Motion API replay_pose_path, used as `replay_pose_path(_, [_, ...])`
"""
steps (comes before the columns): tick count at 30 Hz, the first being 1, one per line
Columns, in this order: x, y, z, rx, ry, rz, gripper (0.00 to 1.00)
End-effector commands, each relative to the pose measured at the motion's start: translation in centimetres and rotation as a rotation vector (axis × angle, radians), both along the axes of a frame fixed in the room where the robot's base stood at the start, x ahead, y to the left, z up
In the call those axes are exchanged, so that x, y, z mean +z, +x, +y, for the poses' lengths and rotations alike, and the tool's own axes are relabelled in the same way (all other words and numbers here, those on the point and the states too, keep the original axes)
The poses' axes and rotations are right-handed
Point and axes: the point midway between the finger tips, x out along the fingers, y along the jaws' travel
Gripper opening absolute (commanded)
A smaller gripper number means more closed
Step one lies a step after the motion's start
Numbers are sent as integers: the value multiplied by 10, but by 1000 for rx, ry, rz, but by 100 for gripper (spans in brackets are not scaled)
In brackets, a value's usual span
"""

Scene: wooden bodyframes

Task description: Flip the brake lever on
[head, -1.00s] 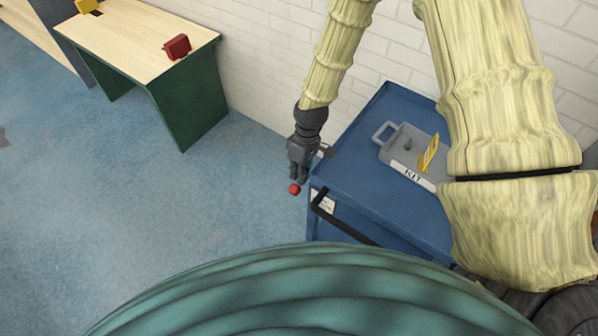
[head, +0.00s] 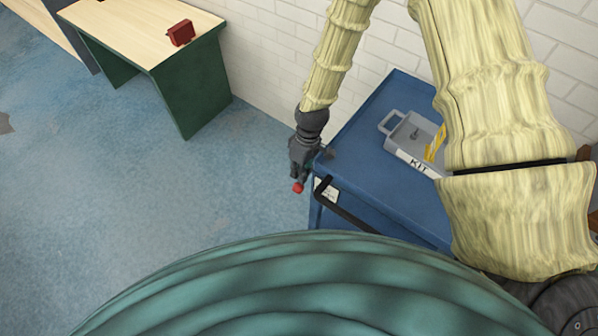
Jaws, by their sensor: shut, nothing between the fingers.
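A small red knob (head: 298,188) shows at the left front corner of the blue cart (head: 375,150). It looks like the end of the brake lever, but its shaft is hidden, so I cannot tell which way the lever is set. My gripper (head: 297,178) is dark grey, points down beside the cart's left corner and is shut with nothing in it. Its tips are right above the knob and overlap it in the picture. I cannot tell whether they touch.
A black push handle (head: 345,214) runs along the cart's front edge near a white label (head: 326,190). A grey KIT tray (head: 398,138) with a yellow item (head: 436,145) sits on top. A table (head: 150,35) with a red box (head: 181,33) stands back left. The floor at left is clear.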

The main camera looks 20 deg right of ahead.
Motion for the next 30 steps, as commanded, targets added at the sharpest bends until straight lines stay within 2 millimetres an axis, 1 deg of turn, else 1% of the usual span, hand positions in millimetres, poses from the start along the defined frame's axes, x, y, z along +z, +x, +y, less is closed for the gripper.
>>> replay_pose_path(14, [-1, 0, 0, 0, 0, 0, 0])
replay_pose_path(17, [2, 0, 0, 0, 0, 0, 0])
replay_pose_path(20, [9, -1, 2, 0, 0, 0, 0])
replay_pose_path(23, [20, -2, 3, 1, 0, 0, 0])
replay_pose_path(28, [43, -5, 8, 0, 0, 0, 0])
replay_pose_path(30, [45, -6, 9, 0, 0, -2, 0])
